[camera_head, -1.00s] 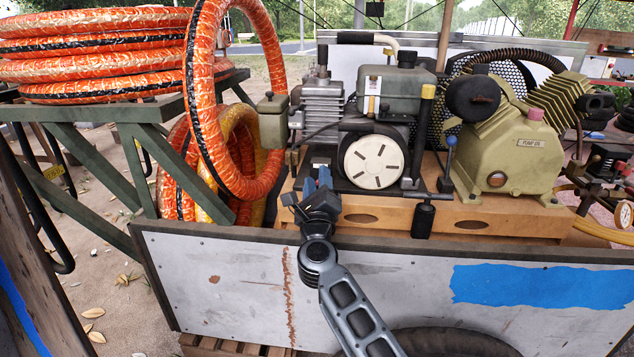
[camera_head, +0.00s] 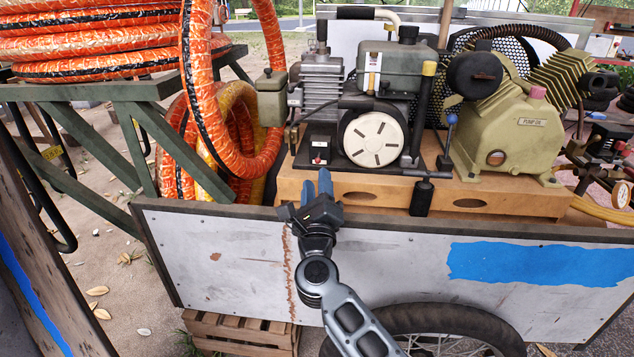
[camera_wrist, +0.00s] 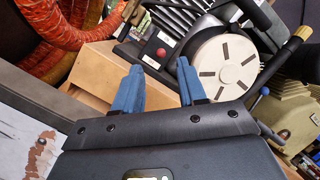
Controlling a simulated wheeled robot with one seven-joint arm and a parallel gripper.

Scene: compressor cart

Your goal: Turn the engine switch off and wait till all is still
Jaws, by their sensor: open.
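The engine (camera_head: 388,95) stands on the cart's wooden base, with a white slotted round cover (camera_head: 374,139) on its front. A small red switch (camera_head: 319,159) sits low on the black panel left of that cover. It also shows in the wrist view as a red knob (camera_wrist: 161,52), just beyond the fingertips. My gripper (camera_head: 318,180) is open and empty, its blue fingers pointing toward the panel below the switch. In the wrist view my gripper (camera_wrist: 160,70) has a clear gap between its fingers. The fingers look apart from the switch. Its on or off position is too small to tell.
The cart's side wall (camera_head: 230,265) stands below and in front of the engine. The green pump (camera_head: 510,140) is to the right, with a blue-knobbed lever (camera_head: 448,140) between it and the engine. Orange hoses (camera_head: 215,120) hang at left.

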